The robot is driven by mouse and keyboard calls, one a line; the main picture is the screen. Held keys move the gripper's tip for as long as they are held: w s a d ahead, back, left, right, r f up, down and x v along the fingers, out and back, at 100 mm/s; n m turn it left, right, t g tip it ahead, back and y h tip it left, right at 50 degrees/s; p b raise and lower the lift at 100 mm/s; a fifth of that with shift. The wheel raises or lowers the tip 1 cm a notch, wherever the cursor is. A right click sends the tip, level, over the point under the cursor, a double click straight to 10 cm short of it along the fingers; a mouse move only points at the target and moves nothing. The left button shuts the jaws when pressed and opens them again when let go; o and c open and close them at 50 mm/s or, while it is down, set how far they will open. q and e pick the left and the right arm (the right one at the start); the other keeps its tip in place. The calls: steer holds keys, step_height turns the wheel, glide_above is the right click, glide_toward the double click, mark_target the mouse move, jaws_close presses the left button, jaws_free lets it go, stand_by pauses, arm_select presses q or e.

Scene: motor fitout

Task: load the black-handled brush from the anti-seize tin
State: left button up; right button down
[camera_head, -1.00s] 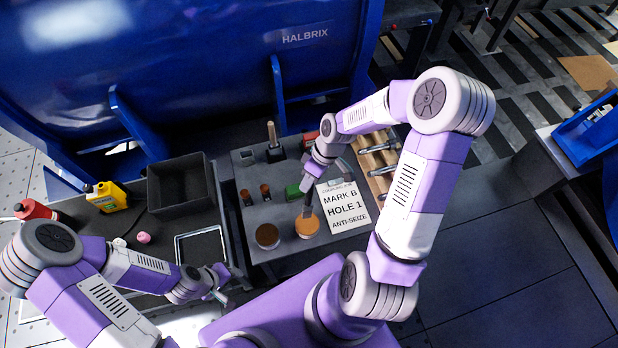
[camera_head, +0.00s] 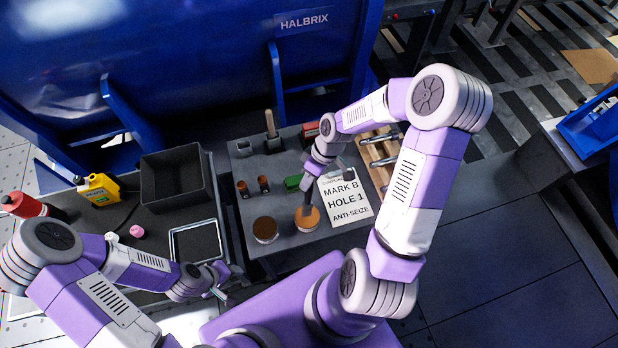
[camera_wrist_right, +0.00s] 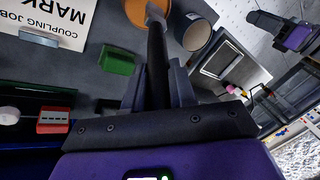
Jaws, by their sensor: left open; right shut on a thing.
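My right gripper (camera_head: 312,180) is shut on the black-handled brush (camera_head: 307,198) and points down at a tin with a coppery-orange top (camera_head: 313,224). In the right wrist view the black handle (camera_wrist_right: 156,60) runs out between the fingers (camera_wrist_right: 158,92), and its pale end overlaps the orange tin (camera_wrist_right: 134,10). I cannot tell how deep the bristles sit in it. A second, darker brown tin (camera_head: 265,229) stands to its left. My left gripper (camera_head: 219,290) is open and empty, low at the left, apart from the tins.
A white card (camera_head: 345,200) reading "MARK B HOLE 1 ANTI-SEIZE" lies right of the tins. A green block (camera_head: 292,183), small brown-topped items (camera_head: 263,184) and a wooden rack (camera_head: 377,155) are near. A black bin (camera_head: 177,180) and yellow bottle (camera_head: 100,190) stand left.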

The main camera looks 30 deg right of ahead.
steer(key=shift+f+b, duration=0.35)
steer(key=shift+f, duration=0.2)
stand_by(1.5)
step_height(320, 180, up, 7)
steer(key=p, duration=0.6)
steer(key=shift+r, duration=0.1)
stand_by(0.8)
